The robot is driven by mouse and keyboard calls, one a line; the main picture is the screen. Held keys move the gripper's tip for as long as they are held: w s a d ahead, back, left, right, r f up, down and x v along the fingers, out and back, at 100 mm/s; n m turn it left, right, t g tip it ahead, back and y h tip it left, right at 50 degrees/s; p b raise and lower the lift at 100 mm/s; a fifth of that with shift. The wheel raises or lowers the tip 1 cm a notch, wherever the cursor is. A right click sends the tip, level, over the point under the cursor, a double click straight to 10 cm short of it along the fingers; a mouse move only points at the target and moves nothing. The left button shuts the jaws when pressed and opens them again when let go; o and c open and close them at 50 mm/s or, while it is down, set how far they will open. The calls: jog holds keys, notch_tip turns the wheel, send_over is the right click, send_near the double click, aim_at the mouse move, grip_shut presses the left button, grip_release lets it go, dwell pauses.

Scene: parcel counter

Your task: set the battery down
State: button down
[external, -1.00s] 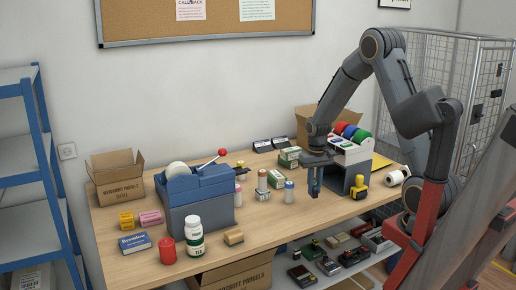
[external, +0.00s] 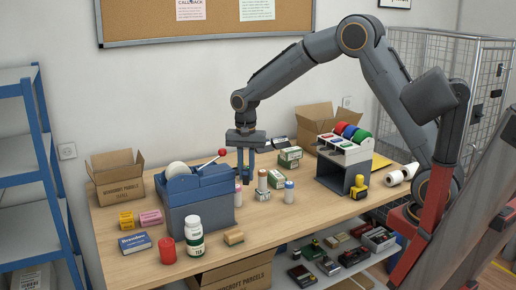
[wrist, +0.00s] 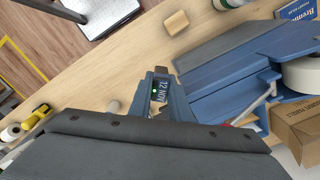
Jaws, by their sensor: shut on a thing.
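My gripper (external: 246,172) points down above the rear of the table, just right of the blue tape dispenser (external: 197,185). In the wrist view its blue fingers (wrist: 162,103) are shut on a small dark block, which I take to be the battery (wrist: 159,88). I cannot make the battery out in the external view. Whether its underside touches anything is hidden.
Small bottles (external: 262,179) and green-white boxes (external: 290,155) stand close to the gripper's right. A rack with coloured rolls (external: 344,150) stands farther right. The wooden table (external: 300,215) is clear at its front middle.

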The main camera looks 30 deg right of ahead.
jog(key=a+n+b, duration=0.1)
jog(key=a+b, duration=0.1)
jog(key=a, duration=0.6)
jog(key=a+n+b, duration=0.1)
jog(key=a+b, duration=0.1)
jog(key=a, duration=0.6)
jog(key=a+n+b, duration=0.1)
jog(key=a+b, duration=0.1)
jog(key=a, duration=0.5)
jog(key=shift+s+a+f, duration=0.1)
jog(key=shift+a+f, duration=0.3)
jog(key=s+a+f+n+b, duration=0.2)
jog(key=a+f+b, duration=0.2)
jog(key=a, duration=0.5)
jog(key=s+a+f+n+b, duration=0.3)
jog(key=a+f+b, duration=0.15)
jog(key=a, duration=0.35)
notch_tip(320, 180, down, 9)
jog(key=shift+w+a+f+p, duration=0.1)
jog(key=shift+w+a+p, duration=0.05)
jog(key=shift+p, duration=1.05)
jog(key=shift+f, duration=0.15)
jog(key=c, duration=1.8)
grip_release()
jog(key=shift+o, duration=0.8)
